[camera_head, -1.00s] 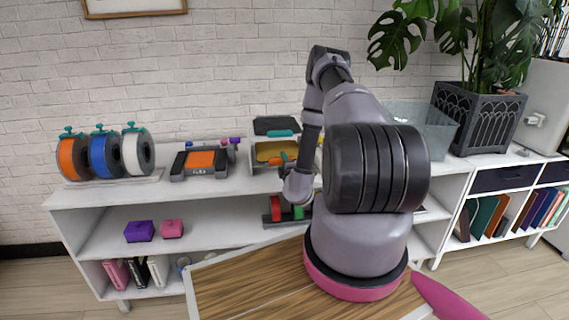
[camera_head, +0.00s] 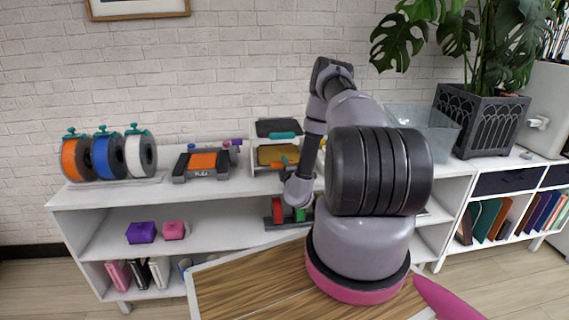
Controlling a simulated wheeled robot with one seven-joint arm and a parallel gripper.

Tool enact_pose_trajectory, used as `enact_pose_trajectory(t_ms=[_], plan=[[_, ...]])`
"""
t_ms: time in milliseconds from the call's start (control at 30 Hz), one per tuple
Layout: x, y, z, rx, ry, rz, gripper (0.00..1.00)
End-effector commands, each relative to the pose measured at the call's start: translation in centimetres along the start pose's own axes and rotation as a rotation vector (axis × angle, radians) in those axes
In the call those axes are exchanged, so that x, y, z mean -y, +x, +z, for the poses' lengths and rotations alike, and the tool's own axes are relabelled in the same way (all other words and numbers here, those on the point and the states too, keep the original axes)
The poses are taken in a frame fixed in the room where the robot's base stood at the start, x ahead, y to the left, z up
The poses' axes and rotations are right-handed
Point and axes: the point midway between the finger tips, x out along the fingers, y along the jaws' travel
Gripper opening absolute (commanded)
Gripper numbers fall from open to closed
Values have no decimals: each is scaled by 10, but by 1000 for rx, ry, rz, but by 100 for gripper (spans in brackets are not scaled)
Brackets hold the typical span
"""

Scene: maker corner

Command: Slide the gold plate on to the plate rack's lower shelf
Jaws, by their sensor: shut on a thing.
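The plate rack (camera_head: 254,158) stands on the shelf unit's top, at the middle of the picture. A dark plate (camera_head: 277,127) with a teal grip is on its upper level. The gold plate (camera_head: 270,153) shows below the dark plate, at the lower level, with an orange grip at its front. I cannot tell whether it rests on the lower shelf or how deep it is. My gripper (camera_head: 287,168) is at the gold plate's front right, shut on its grip. My wrist and forearm hide the fingers and the rack's right side.
Filament spools (camera_head: 104,157) and a grey device with an orange top (camera_head: 201,163) stand left of the rack. A clear bin (camera_head: 432,128) and a planter (camera_head: 480,122) stand right. My arm crosses the middle. A wooden tabletop (camera_head: 240,286) lies in front.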

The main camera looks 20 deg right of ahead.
Motion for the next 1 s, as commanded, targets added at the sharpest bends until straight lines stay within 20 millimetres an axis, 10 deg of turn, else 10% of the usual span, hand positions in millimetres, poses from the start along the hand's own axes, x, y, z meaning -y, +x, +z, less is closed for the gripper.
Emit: enact_pose_trajectory(t_ms=[333, 367, 433, 667, 800, 1000], plan=[[0, 0, 0, 0, 0, 1, 0], [0, 0, 0, 0, 0, 1, 28], [0, 0, 0, 0, 0, 1, 55], [0, 0, 0, 0, 0, 0, 60], [0, 0, 0, 0, 0, -1, 100], [0, 0, 0, 0, 0, 0, 100]])
